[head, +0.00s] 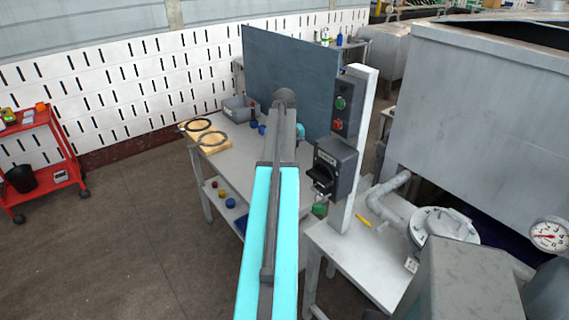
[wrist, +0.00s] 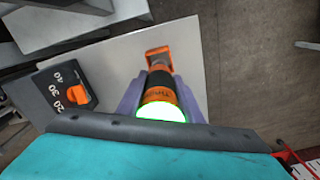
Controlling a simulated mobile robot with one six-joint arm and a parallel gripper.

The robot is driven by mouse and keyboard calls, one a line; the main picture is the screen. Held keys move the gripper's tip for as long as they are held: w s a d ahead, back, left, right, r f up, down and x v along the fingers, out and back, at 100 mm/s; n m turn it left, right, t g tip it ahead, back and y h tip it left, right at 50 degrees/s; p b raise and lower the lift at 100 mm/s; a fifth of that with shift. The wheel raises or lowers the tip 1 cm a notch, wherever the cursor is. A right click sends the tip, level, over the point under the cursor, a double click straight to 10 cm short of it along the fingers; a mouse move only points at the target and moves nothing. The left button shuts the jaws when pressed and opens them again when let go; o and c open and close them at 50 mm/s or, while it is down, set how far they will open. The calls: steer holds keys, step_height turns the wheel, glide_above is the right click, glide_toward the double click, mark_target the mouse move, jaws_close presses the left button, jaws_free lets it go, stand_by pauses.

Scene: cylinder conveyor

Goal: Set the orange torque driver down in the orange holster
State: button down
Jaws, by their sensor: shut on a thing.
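The orange torque driver (wrist: 160,97) has a black band and a bright green-white near end. It sits between the two grey-purple fingers of my gripper (wrist: 157,84), which is shut on it. An orange angular piece (wrist: 157,56) shows just beyond the driver, over a pale bench surface. I cannot tell whether it is the driver's far end or part of the orange holster, nor whether the driver touches the bench. In the head view my arm hides the gripper and driver, and no holster is clearly visible.
A grey box with a numbered dial and orange knob (wrist: 78,95) lies left of the gripper. A white post with buttons (head: 357,140) stands right.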

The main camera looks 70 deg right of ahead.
steer(key=shift+f+b, duration=0.45)
steer(key=shift+f, duration=0.85)
steer(key=shift+f+b, duration=0.4)
steer(key=shift+f, duration=0.65)
steer(key=shift+f+b, duration=0.3)
steer(key=shift+f, duration=0.55)
steer(key=shift+f, duration=0.7)
steer(key=shift+f, duration=0.15)
steer(key=c, duration=1.2)
jaws_free()
